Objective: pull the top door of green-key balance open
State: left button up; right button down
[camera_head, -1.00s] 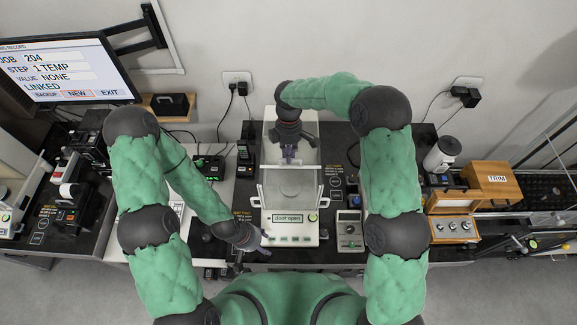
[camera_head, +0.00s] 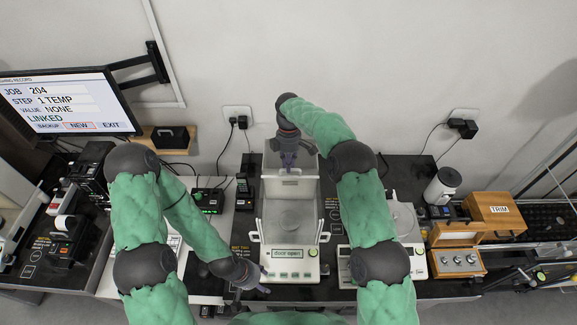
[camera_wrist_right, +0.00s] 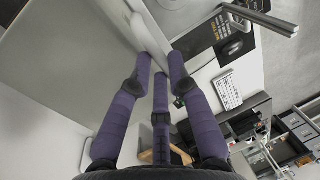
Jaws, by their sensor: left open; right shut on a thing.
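The green-key balance has a white front panel (camera_head: 290,277) reading "door open", with a round green key (camera_head: 313,252) at its right. Its chamber shows a round pan (camera_head: 290,222) and clear walls. The top door (camera_head: 290,190) is slid toward the back, its handle at the chamber's rear. My right gripper (camera_head: 288,167) is above the rear and shut on that handle. In the right wrist view, the purple fingers (camera_wrist_right: 161,68) close around a white edge; the exact contact is partly hidden. My left gripper (camera_head: 266,281) is open and empty by the panel's front-left corner.
Another balance (camera_head: 403,218) is partly hidden behind my right arm. A wooden box (camera_head: 495,208) stands farther right. The wall is close behind.

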jog(key=c, duration=1.1)
grip_release()
jog(key=shift+c, duration=0.2)
jog(key=shift+r, duration=0.1)
notch_tip(320, 180, up, 12)
jog(key=w, duration=0.2)
jog(key=shift+w+f, duration=0.15)
jog(key=shift+f, duration=0.1)
